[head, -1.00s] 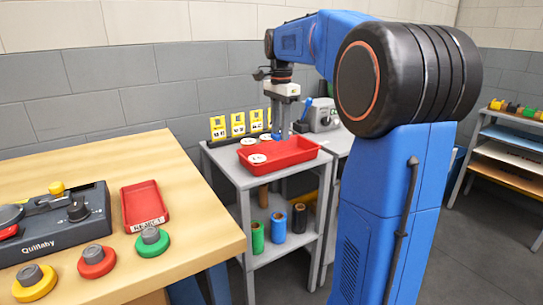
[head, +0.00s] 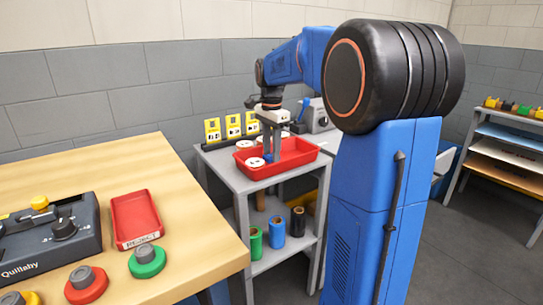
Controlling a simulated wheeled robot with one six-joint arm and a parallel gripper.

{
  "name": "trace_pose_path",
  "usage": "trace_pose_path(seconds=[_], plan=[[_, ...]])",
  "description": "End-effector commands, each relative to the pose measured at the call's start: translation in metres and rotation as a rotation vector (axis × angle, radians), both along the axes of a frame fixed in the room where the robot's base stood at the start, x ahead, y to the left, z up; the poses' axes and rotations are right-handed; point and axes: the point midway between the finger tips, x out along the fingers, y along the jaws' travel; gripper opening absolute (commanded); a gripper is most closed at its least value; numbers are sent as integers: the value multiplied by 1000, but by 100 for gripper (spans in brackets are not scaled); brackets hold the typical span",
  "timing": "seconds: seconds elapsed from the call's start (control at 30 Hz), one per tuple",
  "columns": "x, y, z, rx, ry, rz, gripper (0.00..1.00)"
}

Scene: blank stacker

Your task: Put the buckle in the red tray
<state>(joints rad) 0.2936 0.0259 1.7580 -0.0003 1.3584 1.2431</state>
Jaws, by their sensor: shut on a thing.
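My gripper (head: 271,155) points straight down over the red tray (head: 312,154) on the grey cart, its grey fingers at or just inside the tray. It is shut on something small. A second, smaller red tray (head: 135,217) with a reject label lies on the wooden table at left. I cannot make out a buckle for sure.
The grey cart (head: 232,176) has several yellow cards (head: 212,130) at its back and coloured rolls (head: 277,224) on its lower shelf. A grey device (head: 52,240) and knobbed discs (head: 147,260) stand on the wooden table. A shelf rack (head: 510,140) is at right.

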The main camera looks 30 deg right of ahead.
Motion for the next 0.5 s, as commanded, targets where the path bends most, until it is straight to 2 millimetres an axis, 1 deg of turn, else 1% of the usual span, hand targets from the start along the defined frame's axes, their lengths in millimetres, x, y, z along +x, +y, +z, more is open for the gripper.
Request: trace_pose_path(seconds=[0.03,0.13,0.5], plan=[[0,0,-7,0,1,0,12],[0,0,-16,0,1,0,12],[0,0,-20,0,-1,0,12]])
